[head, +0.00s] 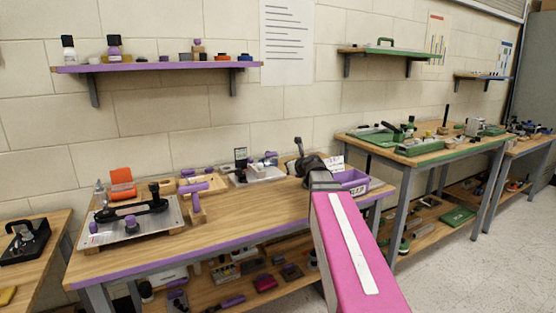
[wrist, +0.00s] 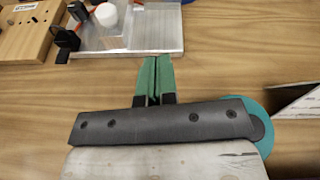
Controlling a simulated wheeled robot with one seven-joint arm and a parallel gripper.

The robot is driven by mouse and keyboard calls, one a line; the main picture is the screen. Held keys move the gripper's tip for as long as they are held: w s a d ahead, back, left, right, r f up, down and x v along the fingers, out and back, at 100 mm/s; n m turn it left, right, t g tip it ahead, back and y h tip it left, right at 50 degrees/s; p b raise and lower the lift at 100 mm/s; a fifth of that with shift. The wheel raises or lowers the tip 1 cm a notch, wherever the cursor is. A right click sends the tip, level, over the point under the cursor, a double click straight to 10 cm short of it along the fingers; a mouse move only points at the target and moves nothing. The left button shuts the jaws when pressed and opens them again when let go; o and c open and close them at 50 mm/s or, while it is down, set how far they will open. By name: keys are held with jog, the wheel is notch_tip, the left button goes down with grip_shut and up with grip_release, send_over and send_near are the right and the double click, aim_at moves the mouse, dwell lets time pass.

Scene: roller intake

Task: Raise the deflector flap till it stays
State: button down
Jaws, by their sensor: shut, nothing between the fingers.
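I cannot tell for certain which part is the deflector flap. A tilted orange panel (head: 120,176) stands on a light base at the back left of the purple-edged bench; it may be the flap. A wooden stand with purple rollers (head: 194,189) is to its right. My gripper (wrist: 153,80) is shut and empty, its green fingertips together over bare bench top. It points toward a metal plate (wrist: 120,42), which also shows in the head view (head: 262,175). In the head view my pink arm hides the fingers. The orange panel is well left of my gripper.
A metal board with a black handle (head: 130,222) fills the bench's left front. A purple bin (head: 354,182) is right of my arm. A wooden block (wrist: 30,35) lies left of the plate. The bench's middle front is clear. A purple shelf (head: 160,67) hangs above.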

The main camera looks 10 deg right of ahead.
aim_at(273, 152)
jog(key=w+f, duration=0.1)
jog(key=w, duration=0.1)
jog(key=w+a+m, duration=0.1)
jog(key=w, duration=0.2)
jog(key=w+a+f+m, duration=0.1)
jog(key=w, duration=0.2)
jog(key=shift+w+f, duration=0.2)
jog(key=shift+f, duration=0.15)
jog(key=shift+w+a+r, duration=0.25)
jog(key=shift+w+r, duration=0.1)
jog(key=shift+w, duration=0.2)
jog(key=shift+w+a+r, duration=0.2)
jog(key=shift+w+r, duration=0.1)
jog(key=shift+w, duration=0.25)
jog(key=shift+w+a+r, duration=0.2)
jog(key=shift+w+r, duration=0.15)
jog(key=shift+w, duration=0.05)
jog(key=shift+w+a+r, duration=0.2)
jog(key=shift+w+r, duration=0.3)
jog(key=shift+w, duration=0.15)
jog(key=shift+w+a+r, duration=0.2)
jog(key=shift+w+r, duration=0.25)
jog(key=shift+w, duration=0.15)
jog(key=shift+s, duration=0.1)
